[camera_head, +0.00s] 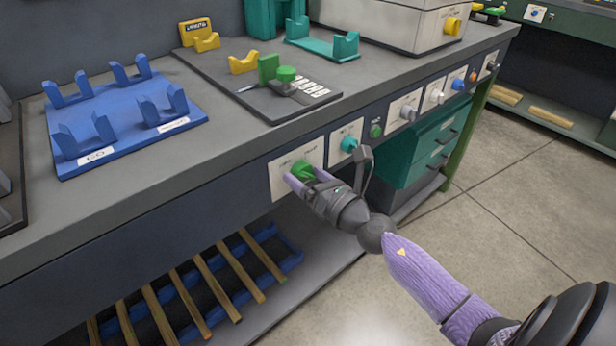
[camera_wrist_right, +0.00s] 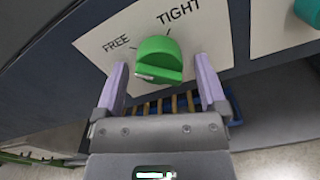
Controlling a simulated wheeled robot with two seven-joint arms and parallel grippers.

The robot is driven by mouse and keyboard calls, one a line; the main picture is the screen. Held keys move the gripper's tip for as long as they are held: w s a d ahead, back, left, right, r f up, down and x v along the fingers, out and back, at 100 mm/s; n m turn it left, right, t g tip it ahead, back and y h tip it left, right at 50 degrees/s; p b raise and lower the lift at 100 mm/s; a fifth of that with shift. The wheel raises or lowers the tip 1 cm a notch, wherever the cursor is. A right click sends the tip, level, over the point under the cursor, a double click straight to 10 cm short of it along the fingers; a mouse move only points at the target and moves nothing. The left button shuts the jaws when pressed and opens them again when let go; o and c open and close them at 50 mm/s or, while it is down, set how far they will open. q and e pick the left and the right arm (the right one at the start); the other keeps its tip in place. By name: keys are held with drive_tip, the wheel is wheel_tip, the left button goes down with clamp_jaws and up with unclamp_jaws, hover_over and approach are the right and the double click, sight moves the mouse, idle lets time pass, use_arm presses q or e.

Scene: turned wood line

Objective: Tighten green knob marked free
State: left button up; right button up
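The green knob (camera_head: 303,170) sits on a white plate (camera_head: 277,184) on the bench's front panel. In the right wrist view the green knob (camera_wrist_right: 158,60) shows close up, with the label FREE (camera_wrist_right: 116,43) at its left and TIGHT (camera_wrist_right: 178,11) above it to the right. My right gripper (camera_head: 305,178) is at the knob. In the right wrist view its two purple fingers (camera_wrist_right: 160,88) are spread, one on each side of the knob, with gaps visible between fingers and knob. My left gripper is not in view.
A teal knob (camera_head: 348,144) on another plate sits right of the green one, with more knobs further along the panel. A blue cradle (camera_head: 130,125) and a dark fixture board stand on the bench top. Wooden rods (camera_head: 205,295) lie on the shelf below.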

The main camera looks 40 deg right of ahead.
drive_tip(key=c, duration=1)
drive_tip(key=shift+c, duration=0.7)
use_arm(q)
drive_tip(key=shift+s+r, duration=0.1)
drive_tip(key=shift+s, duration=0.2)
